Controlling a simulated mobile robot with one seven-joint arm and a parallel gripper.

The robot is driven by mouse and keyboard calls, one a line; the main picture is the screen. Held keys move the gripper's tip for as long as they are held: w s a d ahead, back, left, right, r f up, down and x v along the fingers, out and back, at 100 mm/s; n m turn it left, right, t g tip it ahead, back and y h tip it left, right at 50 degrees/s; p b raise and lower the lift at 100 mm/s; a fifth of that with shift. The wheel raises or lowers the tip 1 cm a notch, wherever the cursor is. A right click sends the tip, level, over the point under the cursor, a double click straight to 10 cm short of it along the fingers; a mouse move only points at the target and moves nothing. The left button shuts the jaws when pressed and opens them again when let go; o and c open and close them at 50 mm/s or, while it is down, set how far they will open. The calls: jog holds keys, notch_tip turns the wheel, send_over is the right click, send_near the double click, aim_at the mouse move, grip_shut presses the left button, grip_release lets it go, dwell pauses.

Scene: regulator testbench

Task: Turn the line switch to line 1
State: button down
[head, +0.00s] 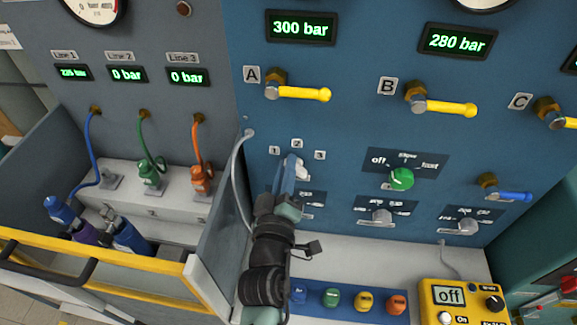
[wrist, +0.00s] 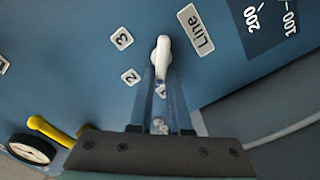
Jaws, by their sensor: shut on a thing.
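The line switch is a white knob (wrist: 162,50) on the blue panel; it also shows in the head view (head: 302,169), partly behind my gripper. My gripper (wrist: 160,74) is shut on the knob, one finger on each side; in the head view my gripper (head: 290,170) reaches up to it from below. In the wrist view the knob's lower end points toward the partly covered label 1 (wrist: 162,91). Label 2 (wrist: 131,77) and label 3 (wrist: 122,39) lie left of the knob, and the "Line" label (wrist: 201,30) lies right of it.
A grey hose (head: 237,180) hangs just left of the switch. A green knob (head: 401,179) and a blue-handled valve (head: 512,196) are to the right. Yellow valve handles (head: 300,93) stick out above. A yellow meter (head: 463,300) stands on the bench at lower right.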

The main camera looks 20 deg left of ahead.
jog(key=shift+a+f+n, duration=0.1)
jog(key=shift+f+n, duration=0.1)
jog(key=shift+n, duration=0.9)
jog(key=c, duration=0.9)
grip_release()
jog(key=shift+o, duration=0.2)
jog(key=shift+s, duration=0.1)
jog(key=b+v, duration=0.3)
jog(key=v, duration=1)
